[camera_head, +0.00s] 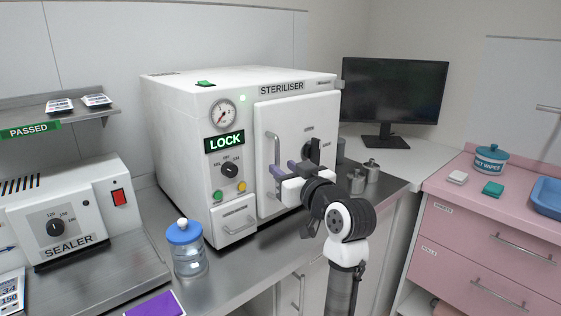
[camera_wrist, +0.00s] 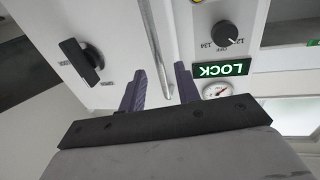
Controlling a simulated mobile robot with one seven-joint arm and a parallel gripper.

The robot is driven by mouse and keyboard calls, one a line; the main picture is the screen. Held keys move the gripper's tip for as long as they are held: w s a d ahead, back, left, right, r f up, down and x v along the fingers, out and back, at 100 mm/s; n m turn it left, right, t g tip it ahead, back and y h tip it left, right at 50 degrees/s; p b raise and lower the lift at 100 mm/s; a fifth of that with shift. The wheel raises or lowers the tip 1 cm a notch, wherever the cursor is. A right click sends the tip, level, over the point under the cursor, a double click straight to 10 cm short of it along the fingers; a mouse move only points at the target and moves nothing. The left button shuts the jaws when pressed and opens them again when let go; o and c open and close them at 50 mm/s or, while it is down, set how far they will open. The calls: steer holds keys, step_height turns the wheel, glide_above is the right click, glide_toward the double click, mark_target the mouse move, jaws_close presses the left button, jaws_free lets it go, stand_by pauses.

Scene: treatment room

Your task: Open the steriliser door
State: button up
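The white steriliser (camera_head: 190,130) stands on the steel counter with its door (camera_head: 290,115) shut. A vertical grey bar handle (camera_head: 273,147) runs along the door's left side. A black turn latch (camera_head: 313,152) sits right of it, partly behind my arm; the latch also shows in the wrist view (camera_wrist: 82,62). A green-lit sign (camera_head: 224,142) reads LOCK. My gripper (camera_head: 271,168) is at the handle, its purple fingers apart. In the wrist view the handle (camera_wrist: 154,45) runs between the open fingers (camera_wrist: 159,72); I cannot tell whether either touches it.
Left of the steriliser are a blue-lidded jar (camera_head: 188,250) and a sealer (camera_head: 65,215). Small metal canisters (camera_head: 356,182) stand on the counter right of my arm. A monitor (camera_head: 393,92) is behind, and a pink drawer cabinet (camera_head: 480,240) stands at the right.

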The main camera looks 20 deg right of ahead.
steer(key=shift+w+a, duration=0.25)
steer(key=shift+w, duration=1)
jaws_close()
